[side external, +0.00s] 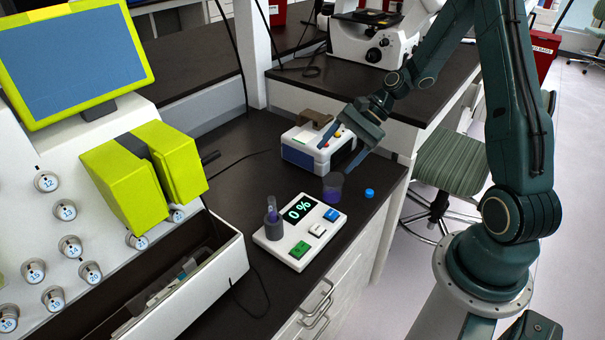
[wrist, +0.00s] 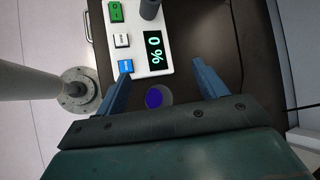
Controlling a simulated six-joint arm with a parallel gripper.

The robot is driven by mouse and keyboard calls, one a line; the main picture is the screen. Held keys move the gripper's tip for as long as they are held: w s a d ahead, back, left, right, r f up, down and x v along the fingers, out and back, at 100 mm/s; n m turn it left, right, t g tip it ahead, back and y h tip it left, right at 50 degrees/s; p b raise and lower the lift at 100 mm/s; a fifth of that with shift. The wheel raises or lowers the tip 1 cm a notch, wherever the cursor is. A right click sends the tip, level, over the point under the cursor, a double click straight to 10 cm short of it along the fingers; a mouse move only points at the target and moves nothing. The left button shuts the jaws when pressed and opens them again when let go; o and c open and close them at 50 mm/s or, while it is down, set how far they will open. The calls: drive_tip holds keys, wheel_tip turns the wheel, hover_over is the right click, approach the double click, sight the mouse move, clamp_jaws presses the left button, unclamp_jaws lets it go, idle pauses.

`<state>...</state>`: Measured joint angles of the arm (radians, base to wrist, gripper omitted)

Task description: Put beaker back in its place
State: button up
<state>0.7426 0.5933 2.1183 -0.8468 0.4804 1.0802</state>
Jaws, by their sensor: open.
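A small clear beaker (side external: 333,187) with purple-blue liquid stands upright on the dark bench, just behind the white 0% device (side external: 329,217). In the wrist view the beaker (wrist: 158,97) shows as a round rim with blue inside, between my fingers. My gripper (side external: 336,160) is open and tilted downward, with its blue fingers above and around the beaker's line of sight. Its fingers (wrist: 161,69) are spread apart and hold nothing. Whether the fingertips are level with the beaker is hard to tell. The place for the beaker is not marked in either view.
A grey holder with a purple tube (side external: 272,216) sits on the 0% device. A white-and-blue box (side external: 305,150) stands behind my gripper. A blue cap (side external: 369,193) lies near the bench edge. The large cell processor (side external: 60,190) fills the left side.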

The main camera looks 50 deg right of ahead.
drive_tip(key=s+a+r+n+h, duration=0.3)
drive_tip(key=s+a+r+n, duration=0.15)
drive_tip(key=r, duration=0.25)
drive_tip(key=s+a+r+n+h, duration=0.2)
drive_tip(key=s+a+r+n, duration=0.15)
drive_tip(key=r+n, duration=0.25)
drive_tip(key=s+a+r+n+t+h, duration=0.1)
drive_tip(key=s+a+r+n+h, duration=0.1)
drive_tip(key=s+r+n, duration=0.4)
drive_tip(key=shift+s+r+t+h, duration=0.25)
drive_tip(key=shift+s+t+h, duration=0.05)
drive_tip(key=shift+s, duration=2.45)
